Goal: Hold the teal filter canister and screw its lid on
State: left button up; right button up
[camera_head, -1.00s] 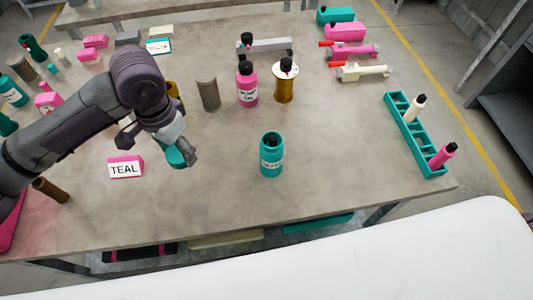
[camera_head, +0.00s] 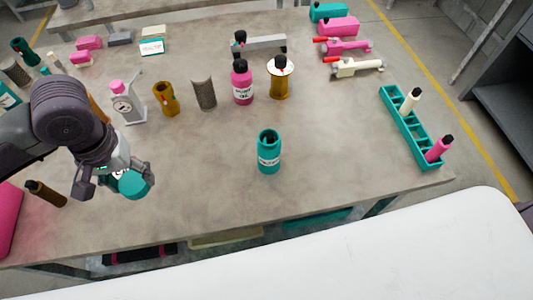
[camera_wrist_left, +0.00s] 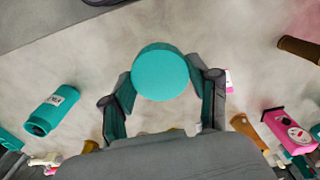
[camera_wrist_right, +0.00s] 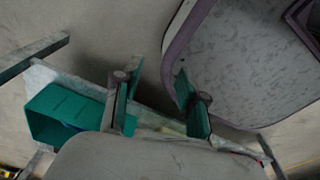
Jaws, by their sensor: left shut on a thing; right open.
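The teal filter canister (camera_head: 269,155) stands upright on the table near the middle, with a white label and a dark open mouth. It also shows in the left wrist view (camera_wrist_left: 52,110) at the left. My left gripper (camera_head: 118,180) is shut on a round teal lid (camera_head: 133,184), held over the table's left part, well left of the canister. In the left wrist view the lid (camera_wrist_left: 160,74) sits between the fingertips. My right gripper (camera_wrist_right: 158,88) is open and empty in the right wrist view, low beside the table, and does not show in the head view.
A teal rack (camera_head: 397,116) is at the right. The table around the canister is clear.

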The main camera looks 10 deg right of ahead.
aim_at(268, 157)
jog(key=i+j, duration=0.1)
jog(key=j, duration=0.35)
jog(key=i+j, duration=0.1)
jog(key=j, duration=0.4)
jog(key=z, duration=1.25)
